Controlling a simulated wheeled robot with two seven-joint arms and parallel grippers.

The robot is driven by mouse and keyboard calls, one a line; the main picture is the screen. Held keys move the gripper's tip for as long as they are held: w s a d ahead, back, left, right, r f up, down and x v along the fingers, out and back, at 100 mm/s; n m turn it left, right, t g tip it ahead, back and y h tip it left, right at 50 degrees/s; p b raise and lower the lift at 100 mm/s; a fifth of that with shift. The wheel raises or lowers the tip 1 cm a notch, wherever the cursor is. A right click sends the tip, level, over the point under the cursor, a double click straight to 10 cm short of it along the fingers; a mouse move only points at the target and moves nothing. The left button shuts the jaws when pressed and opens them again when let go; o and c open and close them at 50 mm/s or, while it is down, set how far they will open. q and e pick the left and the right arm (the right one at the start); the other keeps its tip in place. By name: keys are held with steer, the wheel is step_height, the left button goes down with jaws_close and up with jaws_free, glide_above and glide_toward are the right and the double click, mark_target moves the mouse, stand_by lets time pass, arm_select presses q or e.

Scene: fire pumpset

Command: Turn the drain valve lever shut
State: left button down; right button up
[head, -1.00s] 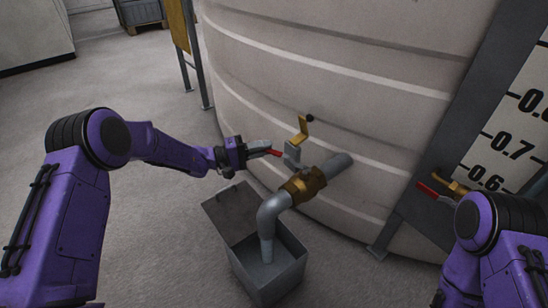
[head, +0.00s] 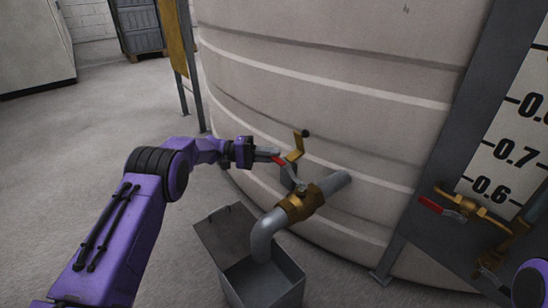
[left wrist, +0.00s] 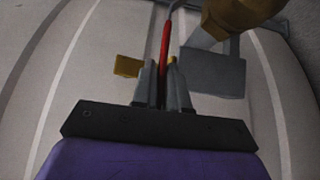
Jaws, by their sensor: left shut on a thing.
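The drain valve (head: 300,205) is a brass body on the grey pipe that comes out of the tank. Its lever has a red grip (head: 278,159) and a thin grey arm that runs down to the valve. My left gripper (head: 271,155) is shut on the red grip, left of and above the valve body. In the left wrist view the red grip (left wrist: 165,45) runs between the two fingers (left wrist: 163,88). The lever points up and left, away from the pipe's line. My right gripper is out of view.
A yellow bracket with a black knob (head: 306,132) and a grey plate (head: 287,177) stand close beside the lever. The outlet pipe bends into an open grey box (head: 262,286). A second red-handled valve (head: 430,204) sits at right by the level scale. The tank wall (head: 330,75) is close behind.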

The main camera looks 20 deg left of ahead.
arm_select(q)
steer(key=shift+d+r, duration=0.1)
steer(key=c, duration=1.2)
jaws_free()
steer(key=shift+w+d, duration=0.1)
steer(key=shift+w, duration=0.05)
steer(key=shift+c, duration=0.2)
steer(key=p+v, duration=0.1)
steer(key=v, duration=0.9)
steer(key=shift+a, duration=0.35)
